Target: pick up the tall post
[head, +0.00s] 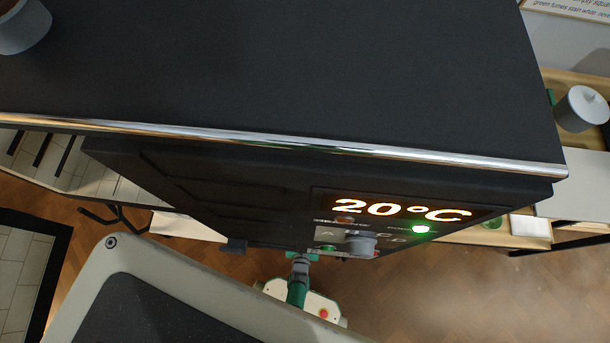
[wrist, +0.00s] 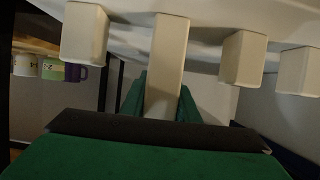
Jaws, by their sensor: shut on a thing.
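The tall post (wrist: 167,60) is a cream, square-sided bar in the middle of the wrist view. It is longer than the blocks beside it. My gripper (wrist: 160,104) has one green finger on each side of the post's lower part in the picture and is shut on it. The post's top end in the picture meets a pale surface; I cannot tell whether it touches it. Shorter cream posts stand apart from it: one to the left (wrist: 85,34) and two to the right (wrist: 243,58) (wrist: 299,70). The head view shows neither the tall post nor my gripper's fingers clearly.
A large black kiln (head: 300,75) with a lit 20°C display fills much of the head view. A grey lidded pot (head: 582,108) is on a bench at the right. Mugs (wrist: 53,69) stand on a shelf at the left in the wrist view. Wooden floor shows below.

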